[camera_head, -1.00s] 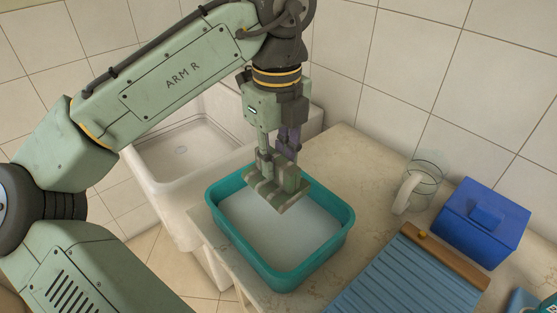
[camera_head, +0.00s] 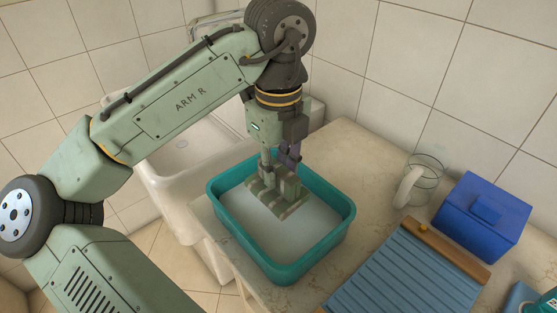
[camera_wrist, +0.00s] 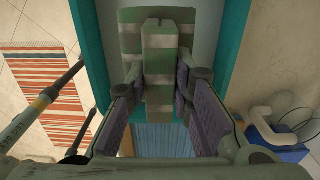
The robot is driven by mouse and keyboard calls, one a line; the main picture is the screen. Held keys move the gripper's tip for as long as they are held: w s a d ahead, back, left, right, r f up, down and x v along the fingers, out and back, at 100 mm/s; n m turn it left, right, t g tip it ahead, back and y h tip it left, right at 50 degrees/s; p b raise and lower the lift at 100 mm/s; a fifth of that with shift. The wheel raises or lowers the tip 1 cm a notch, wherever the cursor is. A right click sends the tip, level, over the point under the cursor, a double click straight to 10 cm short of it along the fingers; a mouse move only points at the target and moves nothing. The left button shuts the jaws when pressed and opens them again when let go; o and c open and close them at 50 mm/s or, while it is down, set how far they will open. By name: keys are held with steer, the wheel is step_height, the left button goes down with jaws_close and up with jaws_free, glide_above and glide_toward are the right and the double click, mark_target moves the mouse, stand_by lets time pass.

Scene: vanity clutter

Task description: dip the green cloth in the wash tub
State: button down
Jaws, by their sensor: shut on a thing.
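The green cloth (camera_head: 290,206) has pale stripes and is folded. My gripper (camera_head: 283,180) is shut on its raised middle and points down into the wash tub. In the wrist view the cloth (camera_wrist: 158,75) stands between the two finger pads of my gripper (camera_wrist: 158,100). The wash tub (camera_head: 284,273) is teal and holds pale, cloudy water (camera_head: 285,238). The cloth is inside the tub's rim, in its back half, and its lower part appears to rest at the water. Whether its underside is wet cannot be seen.
A white sink (camera_head: 185,150) is at the back left of the counter (camera_head: 345,155). To the right are a clear jug (camera_head: 424,180), a blue lidded box (camera_head: 482,222) and a blue washboard (camera_head: 405,275). A striped rug (camera_wrist: 45,85) lies on the floor.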

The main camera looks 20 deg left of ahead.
steer(key=shift+f+b, duration=1.8)
steer(key=shift+f, duration=2.25)
step_height(320, 180, up, 6)
steer(key=p, duration=0.6)
steer(key=shift+r, duration=2.75)
